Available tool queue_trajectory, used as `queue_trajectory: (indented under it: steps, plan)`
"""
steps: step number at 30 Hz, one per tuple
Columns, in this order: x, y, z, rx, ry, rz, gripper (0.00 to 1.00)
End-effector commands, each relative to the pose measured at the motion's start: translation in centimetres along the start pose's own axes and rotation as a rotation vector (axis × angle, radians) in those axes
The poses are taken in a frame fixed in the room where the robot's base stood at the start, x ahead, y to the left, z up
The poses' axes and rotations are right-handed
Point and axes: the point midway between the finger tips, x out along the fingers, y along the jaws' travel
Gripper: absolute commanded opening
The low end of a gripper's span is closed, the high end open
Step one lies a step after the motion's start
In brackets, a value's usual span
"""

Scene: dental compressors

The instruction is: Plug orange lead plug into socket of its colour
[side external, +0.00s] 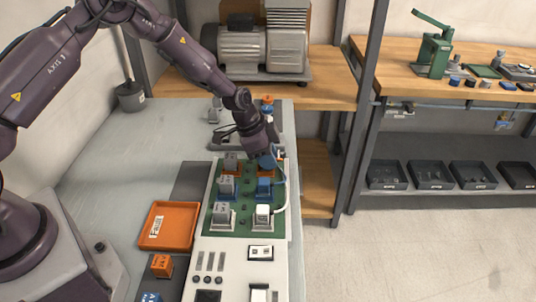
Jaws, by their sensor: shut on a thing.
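My gripper (268,156) is low over the far right of the green board (244,200), pointing down. It is shut on what seems to be the orange lead plug, mostly hidden by the fingers. Orange (266,173) shows just below the fingertips; whether it is plug or socket, and whether the two touch, I cannot tell. On the right of the board, a blue block (264,187) and a white block (263,212) stand nearer the camera. A pale lead (285,192) curves up from the white block toward the gripper.
An orange tray (168,226) lies left of the board. A white panel (215,248) with switches is in front. A compressor (262,45) stands on the shelf behind. The grey table is clear at left.

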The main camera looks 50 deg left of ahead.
Motion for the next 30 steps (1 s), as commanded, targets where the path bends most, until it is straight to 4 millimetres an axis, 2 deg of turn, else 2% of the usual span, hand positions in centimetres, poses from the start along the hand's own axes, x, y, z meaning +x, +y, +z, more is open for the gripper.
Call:
queue_trajectory:
  steps: [5, 6, 9, 15, 18, 26, 30]
  plan:
    - [0.1, 0.0, 0.1, 0.000, 0.000, 0.000, 0.04]
    - [0.1, 0.0, 0.0, 0.000, 0.000, 0.000, 0.31]
    - [0.1, 0.0, 0.0, 0.000, 0.000, 0.000, 0.54]
    - [0.1, 0.0, 0.0, 0.000, 0.000, 0.000, 0.56]
    - [0.1, 0.0, 0.1, 0.000, 0.000, 0.000, 0.74]
    - [0.0, 0.0, 0.0, 0.000, 0.000, 0.000, 0.74]
    - [-0.9, -0.1, -0.4, 0.001, 0.001, -0.002, 0.74]
